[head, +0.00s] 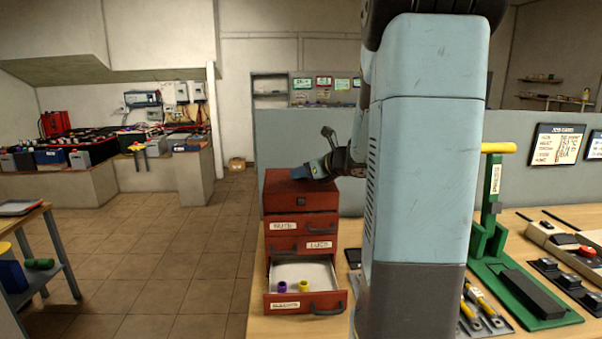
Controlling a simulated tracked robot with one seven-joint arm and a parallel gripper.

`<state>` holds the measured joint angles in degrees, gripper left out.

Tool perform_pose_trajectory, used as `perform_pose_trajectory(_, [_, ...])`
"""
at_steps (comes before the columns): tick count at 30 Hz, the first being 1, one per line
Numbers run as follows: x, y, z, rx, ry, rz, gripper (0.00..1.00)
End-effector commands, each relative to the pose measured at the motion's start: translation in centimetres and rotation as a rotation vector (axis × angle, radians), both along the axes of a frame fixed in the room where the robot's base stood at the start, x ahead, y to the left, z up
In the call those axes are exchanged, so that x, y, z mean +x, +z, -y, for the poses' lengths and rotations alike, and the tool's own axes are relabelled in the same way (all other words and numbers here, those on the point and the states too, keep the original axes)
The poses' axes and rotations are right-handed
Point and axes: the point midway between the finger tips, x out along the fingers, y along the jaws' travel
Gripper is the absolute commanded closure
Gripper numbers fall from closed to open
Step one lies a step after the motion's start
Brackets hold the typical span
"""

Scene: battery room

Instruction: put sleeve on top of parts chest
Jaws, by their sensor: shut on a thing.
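The red parts chest (301,190) stands on the wooden bench left of my arm. Its lowest drawer (305,304) is pulled open, and a purple sleeve (282,285) and a yellow sleeve (304,286) lie inside. The upper drawers are shut. My gripper (316,171) is low over the back right part of the chest's top. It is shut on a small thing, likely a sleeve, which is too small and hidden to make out. I cannot tell whether that thing touches the top.
My arm hides the bench right of the chest. A green press (492,235) with a yellow handle stands on the right, near tools and a red-button box (571,243). A grey partition (293,140) rises behind. The chest's front left top looks clear.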

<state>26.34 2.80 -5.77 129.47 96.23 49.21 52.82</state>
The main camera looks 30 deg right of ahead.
Motion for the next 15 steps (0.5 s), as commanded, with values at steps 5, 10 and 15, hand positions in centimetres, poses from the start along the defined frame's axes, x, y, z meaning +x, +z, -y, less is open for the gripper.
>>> perform_pose_trajectory(5, [-0.02, -0.02, 0.02, 0.0, 0.0, -0.001, 0.61])
perform_pose_trajectory(10, [-0.02, -0.01, 0.02, 0.0, 0.0, -0.001, 0.48])
perform_pose_trajectory(15, [-0.02, 0.0, 0.01, 0.0, 0.0, -0.001, 0.48])
